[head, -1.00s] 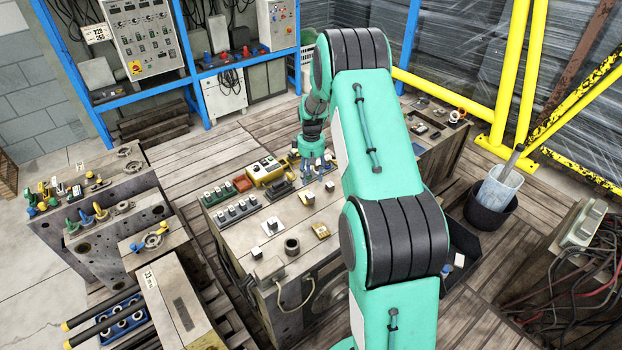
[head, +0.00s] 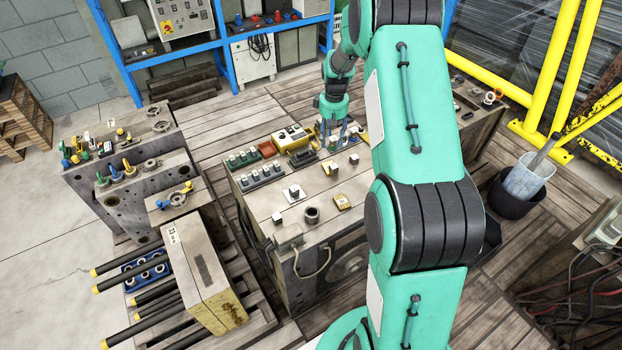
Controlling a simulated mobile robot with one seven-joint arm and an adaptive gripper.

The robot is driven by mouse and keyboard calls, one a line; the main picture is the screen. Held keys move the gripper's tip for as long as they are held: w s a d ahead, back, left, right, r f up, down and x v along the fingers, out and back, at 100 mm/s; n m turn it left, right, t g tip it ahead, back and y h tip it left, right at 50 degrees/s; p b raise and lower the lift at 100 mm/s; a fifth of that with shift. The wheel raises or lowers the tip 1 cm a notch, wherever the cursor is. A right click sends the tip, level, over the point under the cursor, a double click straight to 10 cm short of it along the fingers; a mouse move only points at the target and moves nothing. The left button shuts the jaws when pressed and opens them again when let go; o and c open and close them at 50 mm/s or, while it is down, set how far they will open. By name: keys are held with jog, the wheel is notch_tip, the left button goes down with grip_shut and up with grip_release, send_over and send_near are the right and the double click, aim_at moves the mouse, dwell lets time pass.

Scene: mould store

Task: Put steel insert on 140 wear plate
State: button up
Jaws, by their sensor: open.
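Several small bright steel blocks stand on the big steel mould block (head: 262,212). One (head: 293,191) is near its middle, one (head: 277,217) nearer the front left, and others (head: 330,167) (head: 354,158) close to my arm. I cannot tell which is the steel insert. My gripper (head: 333,141) is open, pointing down over the far part of the block top, around small blue items. My arm hides the block's right side.
A dark ring (head: 312,213) stands near the front edge. Another mould block with eyebolts (head: 128,180) stands left. A black bucket (head: 516,193) is at the right.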

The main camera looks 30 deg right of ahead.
jog(key=s+a+r+t, duration=0.1)
jog(key=s+a+r, duration=0.3)
jog(key=a+r, duration=0.4)
jog(key=s+a+r+t, duration=0.1)
jog(key=s+a+r, duration=0.4)
jog(key=r, duration=0.5)
jog(key=s+a+r+t, duration=0.1)
jog(key=s+a+r, duration=0.3)
jog(key=a+r, duration=0.4)
jog(key=s+a+r, duration=0.2)
jog(key=s+a, duration=0.2)
jog(key=s, duration=0.4)
jog(key=s+a+r+m+t, duration=0.1)
jog(key=s+a, duration=0.3)
jog(key=s, duration=0.5)
jog(key=s+a+r+t, duration=0.1)
jog(key=s+a+r, duration=0.2)
jog(key=s, duration=0.6)
jog(key=shift+a+r+m, duration=0.3)
jog(key=shift+a, duration=0.4)
